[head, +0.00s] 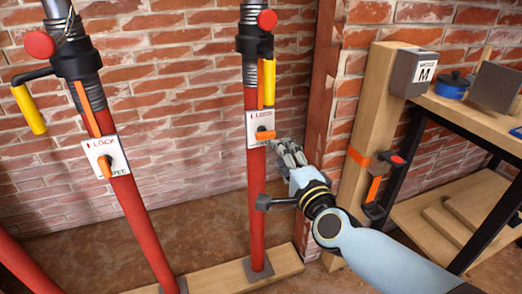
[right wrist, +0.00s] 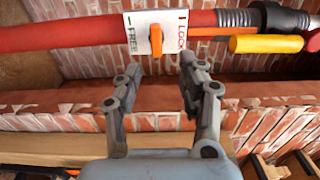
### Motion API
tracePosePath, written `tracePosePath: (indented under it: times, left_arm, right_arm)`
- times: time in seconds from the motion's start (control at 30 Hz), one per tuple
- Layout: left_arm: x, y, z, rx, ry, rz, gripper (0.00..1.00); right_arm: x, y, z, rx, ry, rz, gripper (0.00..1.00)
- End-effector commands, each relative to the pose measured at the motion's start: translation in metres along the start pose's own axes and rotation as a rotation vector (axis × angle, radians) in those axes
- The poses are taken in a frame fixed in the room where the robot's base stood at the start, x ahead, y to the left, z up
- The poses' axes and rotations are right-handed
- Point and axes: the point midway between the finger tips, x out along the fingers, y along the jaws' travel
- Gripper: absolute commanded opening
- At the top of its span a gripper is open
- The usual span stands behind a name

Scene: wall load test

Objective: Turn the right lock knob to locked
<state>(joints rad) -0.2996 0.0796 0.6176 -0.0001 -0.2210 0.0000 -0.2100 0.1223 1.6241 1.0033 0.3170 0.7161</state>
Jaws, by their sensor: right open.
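The right lock knob (head: 265,135) is orange and sits on a white plate (head: 253,120) on the right red post. Its handle lies crosswise to the post, with LOCK printed above and the lower word partly covered in the head view. In the right wrist view the knob (right wrist: 156,40) stands between the FREE and LOCK marks of the plate (right wrist: 137,36). My right gripper (head: 284,147) is to the right of the knob, open and empty. In the right wrist view its fingertips (right wrist: 160,66) are spread, apart from the knob. My left gripper is not in view.
The left red post (head: 135,215) carries a similar orange knob (head: 105,165) pointing down. Yellow handles (head: 268,83) hang near the post tops. A wooden post (head: 370,120) and shelf stand at the right.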

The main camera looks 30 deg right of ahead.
Motion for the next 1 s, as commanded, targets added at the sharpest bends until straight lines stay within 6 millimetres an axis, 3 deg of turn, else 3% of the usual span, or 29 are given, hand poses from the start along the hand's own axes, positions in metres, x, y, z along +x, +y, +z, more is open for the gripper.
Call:
tracePosePath:
  times: [0.17,0.5,0.7,1.0]
  left_arm:
    - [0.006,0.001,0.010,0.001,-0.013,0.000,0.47]
    - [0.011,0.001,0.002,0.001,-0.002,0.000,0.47]
    - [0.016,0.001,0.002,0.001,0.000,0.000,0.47]
    - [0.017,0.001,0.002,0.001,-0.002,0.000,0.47]
  right_arm:
    - [0.009,0.006,0.000,-0.002,-0.001,-0.001,0.40]
    - [0.073,0.006,0.000,-0.002,-0.001,-0.001,0.40]
    - [0.100,0.007,0.000,-0.004,0.000,0.001,0.40]
    - [0.109,0.006,0.000,-0.003,-0.001,0.001,0.40]
